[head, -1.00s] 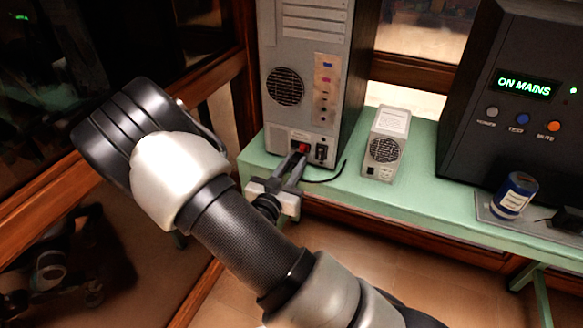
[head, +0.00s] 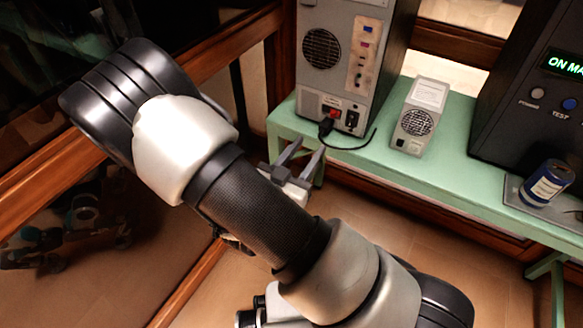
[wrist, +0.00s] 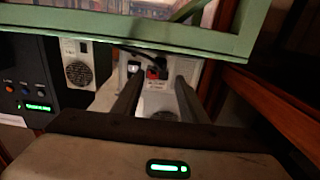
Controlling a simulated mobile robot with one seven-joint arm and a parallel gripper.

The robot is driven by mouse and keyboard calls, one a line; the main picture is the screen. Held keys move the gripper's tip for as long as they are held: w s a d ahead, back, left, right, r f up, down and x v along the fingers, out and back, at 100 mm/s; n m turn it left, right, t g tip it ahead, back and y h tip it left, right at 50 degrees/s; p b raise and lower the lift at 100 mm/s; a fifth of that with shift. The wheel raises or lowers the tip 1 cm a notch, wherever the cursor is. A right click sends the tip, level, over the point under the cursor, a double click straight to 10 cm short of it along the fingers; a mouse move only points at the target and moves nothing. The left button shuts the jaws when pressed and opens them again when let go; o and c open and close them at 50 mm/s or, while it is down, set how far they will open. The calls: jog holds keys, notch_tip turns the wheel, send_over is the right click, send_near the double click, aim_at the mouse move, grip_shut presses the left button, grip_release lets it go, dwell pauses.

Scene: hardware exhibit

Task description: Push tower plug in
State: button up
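The grey computer tower (head: 377,62) stands on the green bench with its back panel towards me. The black tower plug (head: 326,127) sits at the lower back panel, beside a red switch (head: 333,111), with its cable curving off to the right. Whether it is fully seated I cannot tell. My gripper (head: 306,148) is open and empty, just in front of and below the plug, not touching it. In the wrist view, the plug (wrist: 160,61) and red switch (wrist: 153,73) show between the two spread fingers (wrist: 157,92).
The green bench (head: 452,178) has its front edge close to my gripper. A small grey fan unit (head: 418,115) stands right of the tower. A dark cabinet (head: 535,120) with a lit display and a blue can (head: 547,182) are further right. A wooden-framed glass pane is left.

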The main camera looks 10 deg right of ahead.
jog(key=v, duration=0.8)
jog(key=shift+p, duration=0.35)
